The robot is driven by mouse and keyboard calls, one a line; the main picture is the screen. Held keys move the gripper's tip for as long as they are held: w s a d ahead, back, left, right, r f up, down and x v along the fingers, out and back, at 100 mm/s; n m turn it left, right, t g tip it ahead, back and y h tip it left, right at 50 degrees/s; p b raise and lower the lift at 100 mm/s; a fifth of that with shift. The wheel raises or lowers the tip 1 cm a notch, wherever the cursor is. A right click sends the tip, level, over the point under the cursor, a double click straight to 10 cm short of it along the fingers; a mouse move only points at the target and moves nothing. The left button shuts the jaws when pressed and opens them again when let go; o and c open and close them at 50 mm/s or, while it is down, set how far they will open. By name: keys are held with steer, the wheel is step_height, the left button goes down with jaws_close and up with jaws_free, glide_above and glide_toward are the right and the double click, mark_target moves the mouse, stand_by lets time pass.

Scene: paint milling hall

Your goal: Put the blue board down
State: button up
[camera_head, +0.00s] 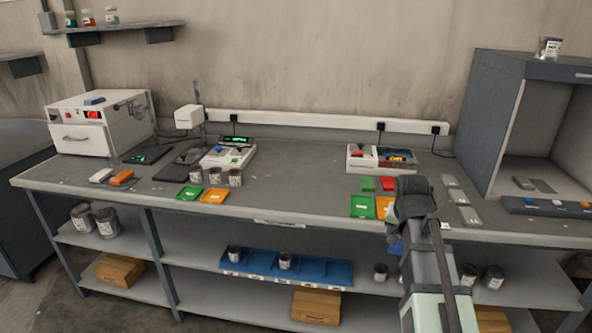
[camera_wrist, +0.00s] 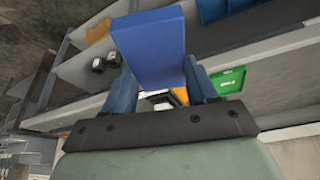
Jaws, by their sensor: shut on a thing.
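The blue board (camera_wrist: 150,45) is a flat, plain rectangle held between the two fingers of my gripper (camera_wrist: 160,85) in the wrist view. In the head view only a small blue part of it (camera_head: 394,243) shows beside my arm, in front of the bench's front edge; the rest is hidden. My gripper is shut on the board. Green boards (camera_head: 363,206) and an orange board (camera_head: 383,205) lie flat on the bench (camera_head: 300,195) just left of my arm. A green board also shows in the wrist view (camera_wrist: 231,80).
A second green board (camera_head: 189,193) and orange board (camera_head: 214,196) lie left with small cans. Grey blocks (camera_head: 460,197) lie right of my arm, before a grey booth (camera_head: 490,110). A blue tray (camera_head: 318,270) with cans stands on the lower shelf. The bench middle is clear.

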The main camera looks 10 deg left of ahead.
steer(key=w+a+r+n, duration=0.1)
steer(key=w+a+r, duration=0.2)
steer(key=w+a, duration=0.6)
steer(key=n+y, duration=0.3)
steer(key=n, duration=0.4)
glide_above(311, 172)
steer(key=s, duration=0.1)
steer(key=f, duration=0.1)
steer(key=shift+s+d+f, duration=0.1)
steer(key=shift+d+f, duration=0.05)
steer(key=shift+f, duration=1.4)
steer(key=shift+d+f, duration=0.15)
steer(key=shift+f, duration=1.35)
steer(key=shift+s+d+f, duration=0.1)
steer(key=shift+d+f, duration=0.05)
steer(key=shift+f, duration=1.4)
steer(key=shift+f, duration=0.25)
steer(key=o, duration=0.9)
steer(key=shift+o, duration=1.2)
steer(key=shift+a, duration=0.1)
